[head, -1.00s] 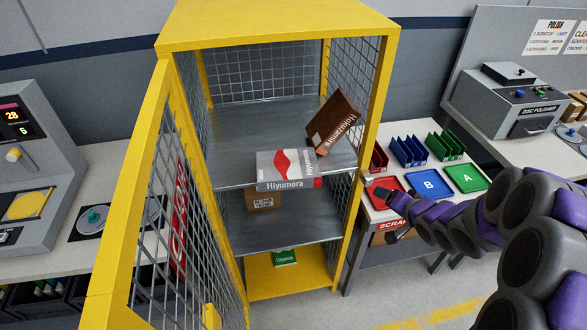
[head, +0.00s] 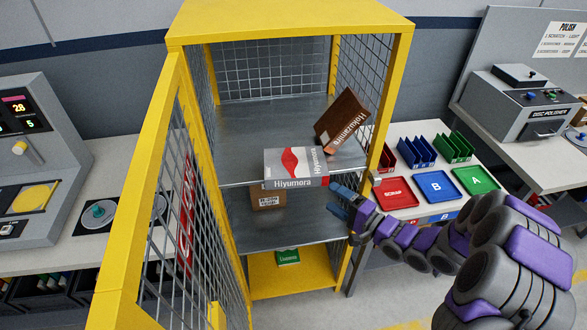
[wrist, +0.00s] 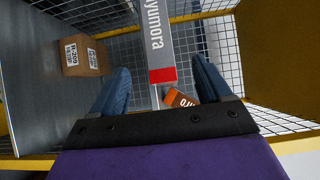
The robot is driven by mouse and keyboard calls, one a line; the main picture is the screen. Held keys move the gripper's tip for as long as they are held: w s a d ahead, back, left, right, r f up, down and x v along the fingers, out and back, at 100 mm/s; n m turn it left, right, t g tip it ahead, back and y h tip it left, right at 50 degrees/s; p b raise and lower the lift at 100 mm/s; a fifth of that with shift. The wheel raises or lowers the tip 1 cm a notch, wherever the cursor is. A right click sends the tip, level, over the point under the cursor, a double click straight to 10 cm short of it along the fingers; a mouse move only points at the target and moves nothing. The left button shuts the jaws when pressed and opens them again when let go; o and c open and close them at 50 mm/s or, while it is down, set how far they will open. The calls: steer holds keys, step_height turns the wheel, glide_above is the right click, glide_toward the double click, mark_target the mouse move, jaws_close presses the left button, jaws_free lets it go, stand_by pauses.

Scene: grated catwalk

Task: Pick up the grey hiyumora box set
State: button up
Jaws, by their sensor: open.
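The grey Hiyumora box set (head: 292,167) lies flat on the upper shelf of the yellow cage cabinet, its front end at the shelf edge. It has a red design on top and a red stripe at one corner. In the wrist view its lettered side (wrist: 155,40) reaches down toward the space between my fingers. My gripper (head: 343,205) is open and empty, just right of and below the box in the head view. Both blue fingers (wrist: 158,88) show in the wrist view, apart, with the box's red end beyond and between them.
A brown book-like box (head: 341,122) leans tilted at the right of the same shelf. A cardboard box (head: 268,198) sits on the shelf below, and a green box (head: 288,257) at the bottom. The yellow right post (head: 384,110) and open mesh door (head: 160,200) flank the opening.

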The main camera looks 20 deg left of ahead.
mark_target(306, 183)
steer(key=b+x, duration=0.1)
steer(key=x, duration=0.5)
steer(key=shift+w+a+b, duration=0.2)
steer(key=shift+b, duration=0.1)
steer(key=shift+w+a+f+b, duration=0.1)
steer(key=shift+a+b, duration=0.25)
steer(key=shift+a, duration=0.5)
steer(key=shift+w+a+f+b, duration=0.15)
steer(key=shift+a+b, duration=0.2)
steer(key=shift+a, duration=0.45)
steer(key=shift+x, duration=1.25)
steer(key=shift+s, duration=0.1)
steer(key=c, duration=1.3)
steer(key=shift+r, duration=0.1)
steer(key=shift+c, duration=0.2)
